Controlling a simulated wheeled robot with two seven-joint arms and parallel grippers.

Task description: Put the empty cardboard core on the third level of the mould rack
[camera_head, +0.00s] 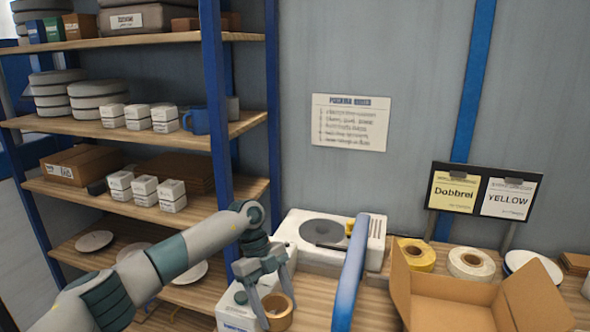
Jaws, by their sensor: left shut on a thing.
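My left gripper (276,308) is low in the middle of the head view. It is shut on a tan ring, the cardboard core (280,321), with its fingers pointing down over the worktop. The core is partly hidden by the fingers. The mould rack (216,120) with blue posts and wooden shelves stands at the left. Its shelves hold grey stacked moulds, white boxes and cartons. The middle shelf (228,190) carries a brown carton, several small white boxes and brown flat pieces. My right gripper is not in view.
A white machine (375,255) with a round grey plate stands behind the gripper, and a blue curved bar (350,275) rises beside it. A white box (228,312) is close at the gripper's left. Yellow and white tape rolls (418,254) and an open carton (450,300) are at the right.

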